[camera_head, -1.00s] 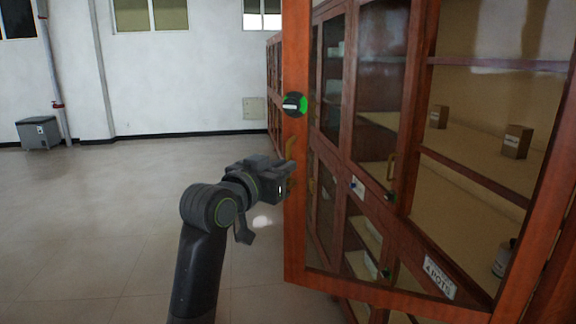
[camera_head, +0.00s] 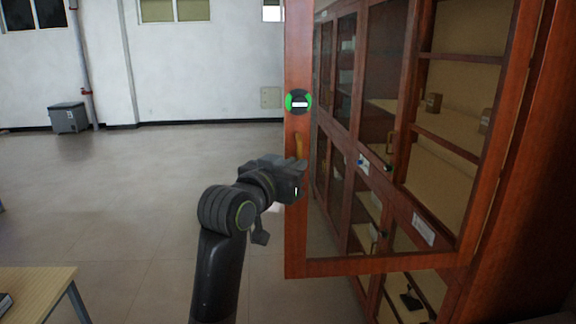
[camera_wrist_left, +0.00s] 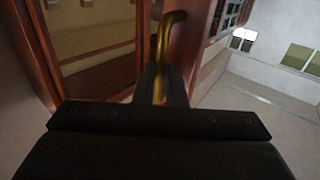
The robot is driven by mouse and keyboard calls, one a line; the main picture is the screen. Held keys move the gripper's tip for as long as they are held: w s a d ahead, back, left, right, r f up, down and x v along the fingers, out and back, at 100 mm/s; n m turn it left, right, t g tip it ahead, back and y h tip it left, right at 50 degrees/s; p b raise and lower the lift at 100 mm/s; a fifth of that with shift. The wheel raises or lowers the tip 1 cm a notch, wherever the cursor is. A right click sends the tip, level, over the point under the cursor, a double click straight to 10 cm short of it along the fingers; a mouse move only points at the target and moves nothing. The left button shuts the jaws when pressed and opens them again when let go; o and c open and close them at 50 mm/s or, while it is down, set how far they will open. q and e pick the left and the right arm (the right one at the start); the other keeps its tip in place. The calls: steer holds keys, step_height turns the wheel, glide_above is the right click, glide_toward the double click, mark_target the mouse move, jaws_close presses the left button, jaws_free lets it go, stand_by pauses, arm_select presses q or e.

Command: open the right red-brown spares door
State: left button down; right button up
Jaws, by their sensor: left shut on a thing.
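The red-brown door (camera_head: 298,222) stands swung open, a wooden frame around a glass pane, in the middle and right of the head view. Its brass handle (camera_head: 299,146) is on the near upright, below a round black and green lock (camera_head: 298,102). My left gripper (camera_head: 299,170) is at the lower part of this handle. In the left wrist view the brass handle (camera_wrist_left: 165,45) runs down between the fingers (camera_wrist_left: 160,85), which are shut on it. The handle's lower end is hidden by the gripper. My right gripper is in neither view.
The cabinet (camera_head: 445,165) has shelves with small boxes (camera_head: 433,102) and more glass doors. A wooden table corner (camera_head: 38,290) is at the lower left. A grey bin (camera_head: 68,117) stands by the far wall. The floor (camera_head: 130,190) left of my arm is clear.

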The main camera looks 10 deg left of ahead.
arm_select(q)
steer(key=shift+s+d+r, duration=0.15)
steer(key=shift+s+d, duration=0.1)
steer(key=shift+s, duration=0.2)
steer(key=shift+w, duration=0.1)
steer(key=c, duration=1.8)
jaws_free()
steer(key=shift+c, duration=0.2)
steer(key=o, duration=0.4)
steer(key=shift+d, duration=0.55)
steer(key=shift+c, duration=0.2)
steer(key=shift+w+a, duration=0.1)
steer(key=shift+a, duration=0.05)
steer(key=shift+f, duration=0.2)
steer(key=b+v, duration=0.4)
steer(key=v, duration=1.3)
steer(key=shift+a, duration=0.2)
